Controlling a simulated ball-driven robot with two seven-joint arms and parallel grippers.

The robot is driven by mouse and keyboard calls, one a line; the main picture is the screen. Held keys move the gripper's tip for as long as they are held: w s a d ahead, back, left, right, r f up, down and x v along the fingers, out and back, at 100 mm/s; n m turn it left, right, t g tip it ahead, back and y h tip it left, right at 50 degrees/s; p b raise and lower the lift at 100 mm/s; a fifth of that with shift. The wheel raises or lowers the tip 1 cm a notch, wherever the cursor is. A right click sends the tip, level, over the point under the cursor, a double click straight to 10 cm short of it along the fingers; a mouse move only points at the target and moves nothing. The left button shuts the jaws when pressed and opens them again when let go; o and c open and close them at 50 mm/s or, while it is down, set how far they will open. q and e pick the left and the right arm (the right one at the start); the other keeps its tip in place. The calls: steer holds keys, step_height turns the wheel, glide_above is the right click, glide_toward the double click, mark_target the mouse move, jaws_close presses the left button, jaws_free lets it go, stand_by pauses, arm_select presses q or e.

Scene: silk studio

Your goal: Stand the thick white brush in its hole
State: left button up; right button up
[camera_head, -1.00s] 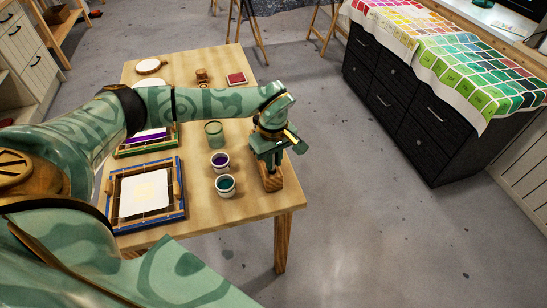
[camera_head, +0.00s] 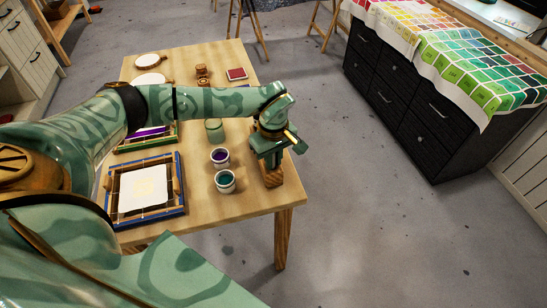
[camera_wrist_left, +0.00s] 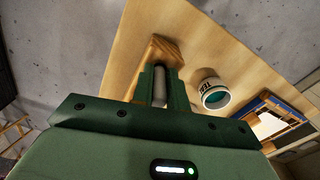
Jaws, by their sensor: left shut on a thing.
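My left gripper (camera_head: 268,150) is over the wooden block (camera_head: 271,179) at the table's right front edge. In the left wrist view my left gripper (camera_wrist_left: 159,88) is shut on the thick white brush (camera_wrist_left: 160,86), a pale round shaft between the fingers. The wooden block (camera_wrist_left: 163,49) lies just past the fingertips. The brush's far end is at or close to the block. The hole is hidden, so I cannot tell whether the brush is in it. My right gripper is not in view.
A purple paint pot (camera_head: 220,158) and a teal paint pot (camera_head: 225,181) stand left of the block. A blue-framed screen (camera_head: 182,197) lies farther left on the table (camera_head: 247,205). A green jar (camera_head: 214,131) stands behind the pots. Open floor lies to the right.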

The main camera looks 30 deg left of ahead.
arm_select(q)
steer(key=shift+f, duration=0.15)
steer(key=o, duration=0.9)
step_height(320, 180, up, 16)
steer(key=p, duration=0.3)
